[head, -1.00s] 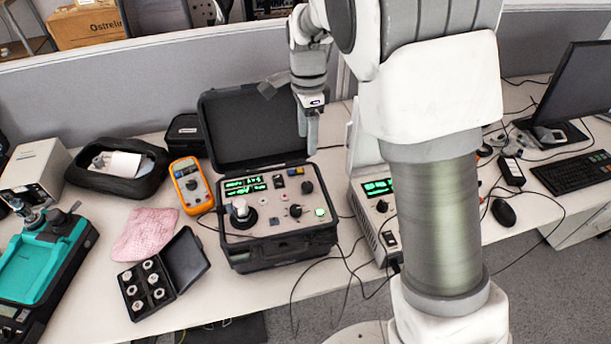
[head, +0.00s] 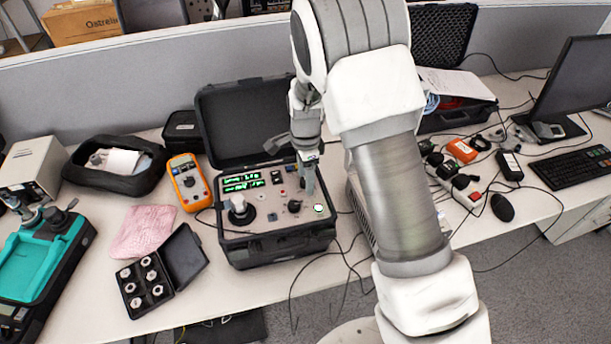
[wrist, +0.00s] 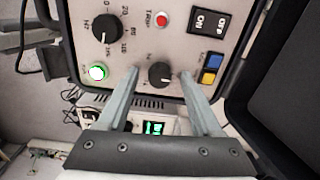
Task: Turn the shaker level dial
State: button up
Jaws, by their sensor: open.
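The open black case (head: 284,246) holds the shaker's control panel. A small black knob (wrist: 160,73), probably the shaker level dial, shows in the wrist view between my fingertips; its label is too small to read. My gripper (wrist: 157,72) is open, with one finger on either side of this knob. I cannot tell if a finger touches it. In the head view my gripper (head: 310,191) points down over the panel's right part and hides the knob. A larger black dial marked Hz (wrist: 105,28) sits beside it.
A lit green button (wrist: 97,72) is near one finger. A red button (wrist: 160,18), an ON/OFF rocker (wrist: 208,22) and blue and yellow connectors (wrist: 212,65) are also close. The raised lid (head: 243,125) stands behind the panel. An orange multimeter (head: 187,183) lies left.

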grip_shut()
dwell(0.3)
